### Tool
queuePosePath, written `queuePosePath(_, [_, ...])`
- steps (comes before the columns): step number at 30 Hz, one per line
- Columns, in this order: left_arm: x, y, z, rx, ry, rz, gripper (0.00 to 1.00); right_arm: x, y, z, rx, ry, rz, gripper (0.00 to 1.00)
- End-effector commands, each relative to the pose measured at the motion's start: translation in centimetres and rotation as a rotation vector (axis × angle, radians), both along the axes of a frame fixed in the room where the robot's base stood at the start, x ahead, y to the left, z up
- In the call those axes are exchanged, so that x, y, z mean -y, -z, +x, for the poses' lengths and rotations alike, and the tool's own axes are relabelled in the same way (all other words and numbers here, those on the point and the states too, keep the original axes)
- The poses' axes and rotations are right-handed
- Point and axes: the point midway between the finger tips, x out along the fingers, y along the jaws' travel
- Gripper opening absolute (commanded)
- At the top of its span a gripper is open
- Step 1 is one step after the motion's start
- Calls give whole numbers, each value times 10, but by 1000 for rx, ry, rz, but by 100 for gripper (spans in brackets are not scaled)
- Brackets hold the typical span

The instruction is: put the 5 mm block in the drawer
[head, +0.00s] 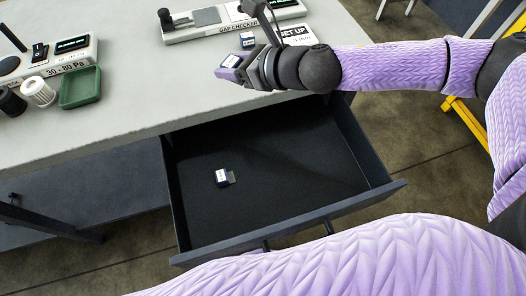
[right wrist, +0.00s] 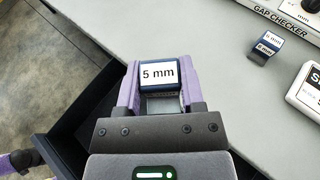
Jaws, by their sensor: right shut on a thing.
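The 5 mm block (right wrist: 158,75) is dark blue with a white label, held between the purple fingers of my right gripper (right wrist: 160,88). In the head view the block (head: 230,61) shows at the tips of my right gripper (head: 232,69), over the table near its front edge. The drawer (head: 290,222) is pulled open under the table, below the gripper. A similar small block (head: 222,177) with a white label lies on the drawer floor; its label is too small to read. My left gripper does not show.
Another labelled block (head: 247,40) stands on the table (head: 150,95) beyond the gripper. The gap checker (head: 222,24) and a set-up sign (head: 297,36) are behind it. A green tray (head: 80,88) and a white cylinder (head: 38,92) sit at left. Most of the drawer floor is bare.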

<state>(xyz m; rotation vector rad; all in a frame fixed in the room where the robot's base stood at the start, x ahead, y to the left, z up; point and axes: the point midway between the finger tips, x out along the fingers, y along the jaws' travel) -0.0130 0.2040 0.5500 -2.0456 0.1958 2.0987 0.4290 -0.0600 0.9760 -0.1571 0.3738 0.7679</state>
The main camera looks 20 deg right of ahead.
Motion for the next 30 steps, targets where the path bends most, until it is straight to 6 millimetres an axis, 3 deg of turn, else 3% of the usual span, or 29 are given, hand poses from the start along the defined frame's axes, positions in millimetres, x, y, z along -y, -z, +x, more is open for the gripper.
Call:
queuePosePath(1, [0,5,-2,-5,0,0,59,-1,16,-5,-5,-39,-1,0])
queuePosePath(9, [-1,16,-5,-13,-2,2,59,-3,83,-42,-14,-250,6,0])
queuePosePath(18, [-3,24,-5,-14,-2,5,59,5,139,-81,-8,-409,5,0])
queuePosePath(20, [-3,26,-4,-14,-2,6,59,7,147,-85,-7,-424,3,0])
queuePosePath(25, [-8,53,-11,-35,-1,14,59,7,194,-88,-9,-435,6,0])
queuePosePath(30, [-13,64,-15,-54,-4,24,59,7,218,-87,-4,-434,4,0])
